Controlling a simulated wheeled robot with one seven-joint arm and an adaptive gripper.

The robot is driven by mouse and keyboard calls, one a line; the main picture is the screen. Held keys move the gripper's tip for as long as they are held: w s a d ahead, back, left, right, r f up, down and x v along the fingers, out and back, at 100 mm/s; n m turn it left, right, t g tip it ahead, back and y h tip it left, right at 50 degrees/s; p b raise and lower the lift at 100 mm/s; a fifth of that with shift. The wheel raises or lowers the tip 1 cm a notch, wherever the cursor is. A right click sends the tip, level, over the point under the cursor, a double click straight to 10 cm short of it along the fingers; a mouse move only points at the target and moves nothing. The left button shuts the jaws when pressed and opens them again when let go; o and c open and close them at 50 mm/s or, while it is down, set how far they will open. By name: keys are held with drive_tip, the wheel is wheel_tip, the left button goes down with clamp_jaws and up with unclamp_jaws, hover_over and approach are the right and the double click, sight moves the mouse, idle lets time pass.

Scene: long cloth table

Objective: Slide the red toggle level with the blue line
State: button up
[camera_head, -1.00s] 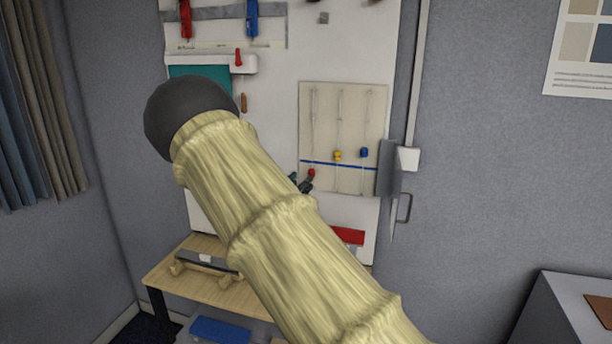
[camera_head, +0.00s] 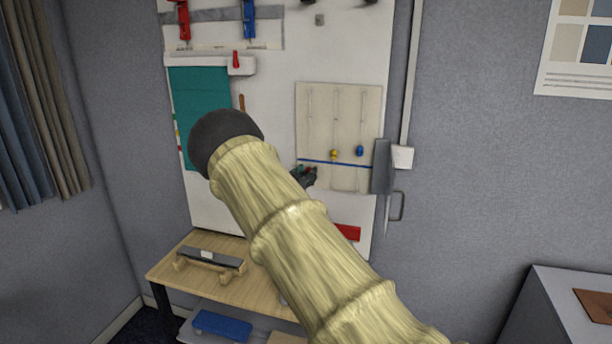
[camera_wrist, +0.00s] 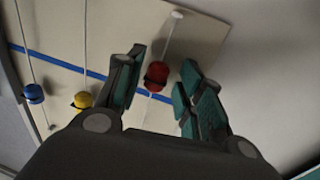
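The red toggle (camera_wrist: 156,76) sits on its cord between my gripper's two fingers in the wrist view, with small gaps on both sides. My gripper (camera_wrist: 163,62) is open around it. The blue line (camera_wrist: 62,63) crosses the beige panel (camera_head: 317,112). The wrist view is upside down relative to the head view; the red toggle lies just below the line on the panel, its near edge close to it. In the head view the gripper (camera_head: 304,174) mostly covers the toggle.
A yellow toggle (camera_head: 334,154) and a blue toggle (camera_head: 360,150) hang on neighbouring cords, above the line. A grey plate with a handle (camera_head: 383,166) stands right of the panel. A wooden bench (camera_head: 232,286) is below.

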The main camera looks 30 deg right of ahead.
sight(311, 161)
drive_tip(key=c, duration=0.3)
drive_tip(key=shift+s+r, duration=0.1)
clamp_jaws()
drive_tip(key=shift+r, duration=1.85)
drive_tip(key=shift+o, duration=2.4)
unclamp_jaws()
drive_tip(key=shift+o, duration=0.8)
drive_tip(key=shift+s+a+r, duration=0.1)
drive_tip(key=shift+a+r, duration=0.05)
